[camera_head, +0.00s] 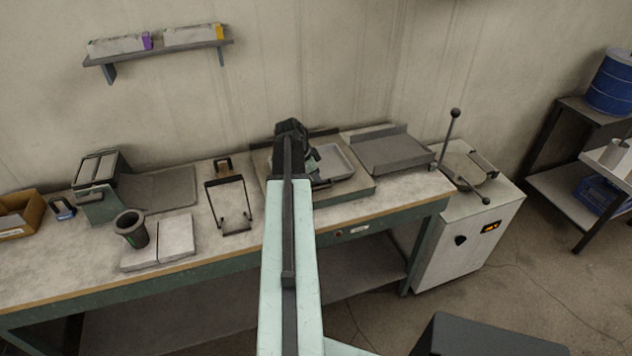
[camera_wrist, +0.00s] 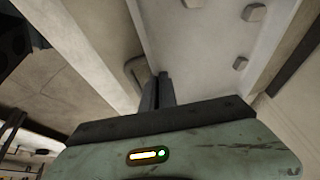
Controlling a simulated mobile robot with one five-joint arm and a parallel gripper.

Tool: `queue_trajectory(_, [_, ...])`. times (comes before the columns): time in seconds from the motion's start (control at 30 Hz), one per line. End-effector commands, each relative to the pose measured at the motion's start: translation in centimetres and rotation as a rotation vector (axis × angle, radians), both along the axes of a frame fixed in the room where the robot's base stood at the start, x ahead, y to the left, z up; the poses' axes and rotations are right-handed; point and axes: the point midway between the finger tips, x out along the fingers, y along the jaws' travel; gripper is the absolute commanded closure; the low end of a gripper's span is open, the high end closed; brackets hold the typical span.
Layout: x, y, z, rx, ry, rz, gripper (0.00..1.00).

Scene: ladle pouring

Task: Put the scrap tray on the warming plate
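A shallow light-grey tray (camera_head: 335,164), which looks like the scrap tray, sits on a green-edged station (camera_head: 345,192) at the bench's middle. My arm covers its left part. A flat grey plate (camera_head: 392,154) with a raised back edge lies to its right; I cannot tell which of the two surfaces is the warming plate. My gripper's dark end (camera_head: 292,132) shows beyond my arm, left of the tray.
A wire stand (camera_head: 230,205), a dark cup (camera_head: 131,230) on a pale slab and a green-sided device (camera_head: 97,190) stand left on the bench. A white cabinet (camera_head: 470,235) with an upright lever (camera_head: 449,140) stands right. A wall shelf (camera_head: 160,53) hangs upper left.

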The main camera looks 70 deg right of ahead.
Motion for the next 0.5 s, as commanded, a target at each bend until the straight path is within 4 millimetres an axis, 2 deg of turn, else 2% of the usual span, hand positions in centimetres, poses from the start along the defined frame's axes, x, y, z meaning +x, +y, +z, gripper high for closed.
queue_trajectory(0.17, [0.04,-0.01,-0.17,-0.001,-0.001,0.0,1.0])
queue_trajectory(0.2, [0.04,0.02,-0.21,0.0,0.0,0.001,0.95])
queue_trajectory(0.27, [0.04,0.02,-0.09,0.0,0.0,0.001,0.78])
queue_trajectory(0.3, [0.05,0.02,-0.08,0.0,0.0,0.001,0.76])
queue_trajectory(0.5, [0.08,0.03,-0.09,0.0,0.0,0.001,0.76])
